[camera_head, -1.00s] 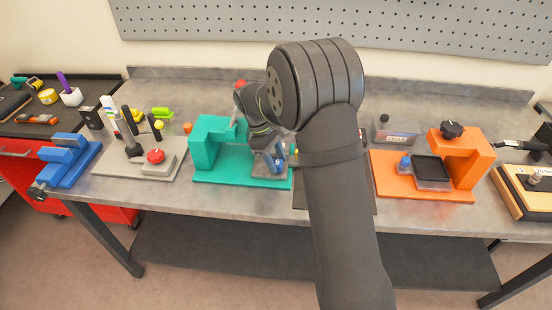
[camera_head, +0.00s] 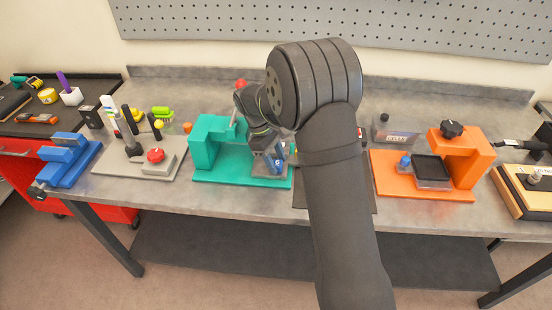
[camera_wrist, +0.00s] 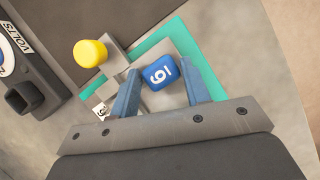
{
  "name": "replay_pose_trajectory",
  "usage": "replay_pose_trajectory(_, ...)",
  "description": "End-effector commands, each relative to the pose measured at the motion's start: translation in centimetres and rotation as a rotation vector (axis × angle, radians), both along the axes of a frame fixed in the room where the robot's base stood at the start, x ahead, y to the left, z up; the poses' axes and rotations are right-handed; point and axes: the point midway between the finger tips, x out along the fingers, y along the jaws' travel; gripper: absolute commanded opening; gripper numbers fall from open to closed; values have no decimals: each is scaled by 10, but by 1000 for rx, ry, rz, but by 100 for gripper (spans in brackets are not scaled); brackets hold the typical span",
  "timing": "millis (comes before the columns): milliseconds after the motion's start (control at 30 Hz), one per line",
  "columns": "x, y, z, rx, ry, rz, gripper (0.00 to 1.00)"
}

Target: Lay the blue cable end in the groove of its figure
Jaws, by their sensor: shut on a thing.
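A blue block with white figures (camera_wrist: 160,72), which I take for the blue cable end, sits between the two grey-blue fingers of my gripper (camera_wrist: 161,84) in the wrist view. My gripper is shut on it. It also shows as a small blue patch (camera_head: 277,164) below my gripper (camera_head: 270,152) in the head view. Below it lies a grey plate on the teal fixture (camera_wrist: 193,42), whose base also shows in the head view (camera_head: 215,176). I cannot make out a groove or a cable. The fingers and block cover part of the plate.
A yellow knob (camera_wrist: 90,53) stands close left of the fingers in the wrist view. A black meter-like box (camera_wrist: 30,75) lies further left. In the head view, an orange fixture (camera_head: 470,160) stands right, a grey board (camera_head: 110,160) left. My arm hides the bench's middle.

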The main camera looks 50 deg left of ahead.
Motion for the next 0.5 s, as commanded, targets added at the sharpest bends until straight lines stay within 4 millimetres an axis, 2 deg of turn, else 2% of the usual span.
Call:
replay_pose_trajectory(167,0,0,0,0,0,0,20)
replay_pose_trajectory(200,0,0,0,0,0,0,51)
replay_pose_trajectory(300,0,0,0,0,0,0,68)
replay_pose_trajectory(500,0,0,0,0,0,0,68)
